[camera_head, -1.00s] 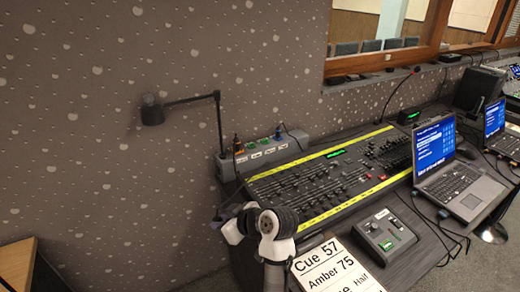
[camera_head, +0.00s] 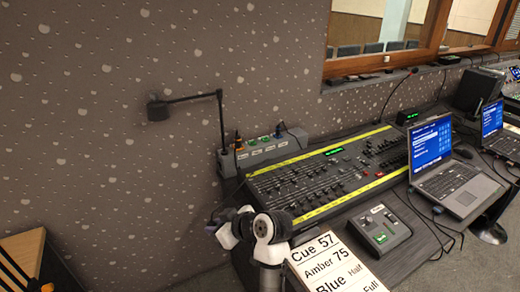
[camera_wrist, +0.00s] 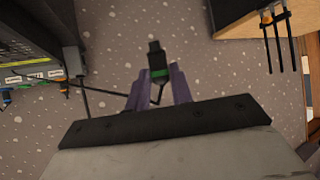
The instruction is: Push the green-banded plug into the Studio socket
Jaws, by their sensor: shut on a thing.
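My gripper (camera_wrist: 158,88), with purple fingers, is shut on the green-banded plug (camera_wrist: 157,62). The plug is black with a bright green band, and its dark end points away from the wrist. A thin dark cable shows below it between the fingers. The grey socket box (camera_head: 272,152) stands at the back left of the desk, with white labels too small to read. Part of a labelled socket strip (camera_wrist: 38,76) shows at the left of the wrist view, apart from the plug. I cannot tell which socket is Studio. In the head view my arm mostly hides the gripper.
A black lamp (camera_head: 158,110) on a jointed arm rises beside the socket box. Other plugs (camera_head: 238,140) stand on the box. The fader console (camera_head: 330,170) lies right of it. A wooden cabinet (camera_head: 22,250) with a rack is at lower left. Carpeted space lies between.

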